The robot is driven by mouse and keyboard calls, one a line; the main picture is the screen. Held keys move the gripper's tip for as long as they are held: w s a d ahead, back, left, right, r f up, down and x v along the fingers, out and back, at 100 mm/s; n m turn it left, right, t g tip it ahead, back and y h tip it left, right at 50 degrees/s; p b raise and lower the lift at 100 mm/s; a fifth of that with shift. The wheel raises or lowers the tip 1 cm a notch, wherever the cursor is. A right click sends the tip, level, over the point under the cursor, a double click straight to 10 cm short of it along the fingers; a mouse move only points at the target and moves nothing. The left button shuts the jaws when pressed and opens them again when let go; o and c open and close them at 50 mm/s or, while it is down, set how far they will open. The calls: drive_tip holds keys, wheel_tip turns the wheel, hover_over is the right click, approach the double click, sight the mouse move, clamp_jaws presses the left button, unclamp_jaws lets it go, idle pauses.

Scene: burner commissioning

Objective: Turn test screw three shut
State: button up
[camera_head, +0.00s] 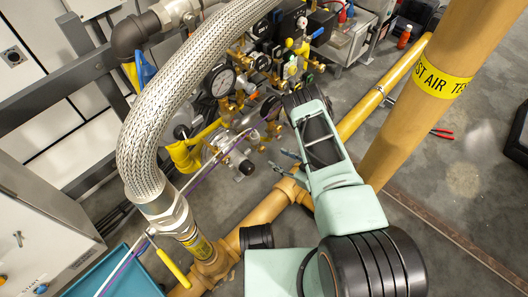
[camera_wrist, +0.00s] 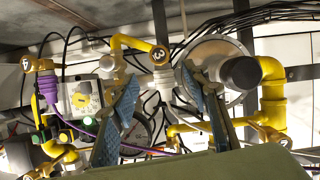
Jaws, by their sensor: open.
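Test screw three appears in the wrist view as a round tag marked 3 (camera_wrist: 159,55) on a fitting, with a pale cylindrical part below it and a yellow pipe elbow to its left. My gripper (camera_wrist: 158,76) is open. Its two blue-grey fingers stand left and right of the pale part, with a gap on each side; I cannot tell the depth between them. In the head view my gripper (camera_head: 280,160) shows small beside the valve train, and I cannot make out screw three there.
A tag marked 4 (camera_wrist: 26,64) and a purple fitting are at left in the wrist view. A large grey round housing (camera_wrist: 215,65) is close behind the right finger. In the head view a braided hose (camera_head: 150,130) and a yellow post (camera_head: 425,90) flank the arm.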

sight(263, 150)
drive_tip(key=b+x, duration=0.3)
drive_tip(key=x, duration=0.6)
drive_tip(key=shift+w+a+f, duration=0.1)
drive_tip(key=shift+w+a, duration=0.15)
drive_tip(key=c, duration=1.2)
drive_tip(key=shift+o, duration=0.2)
drive_tip(key=shift+d, duration=0.1)
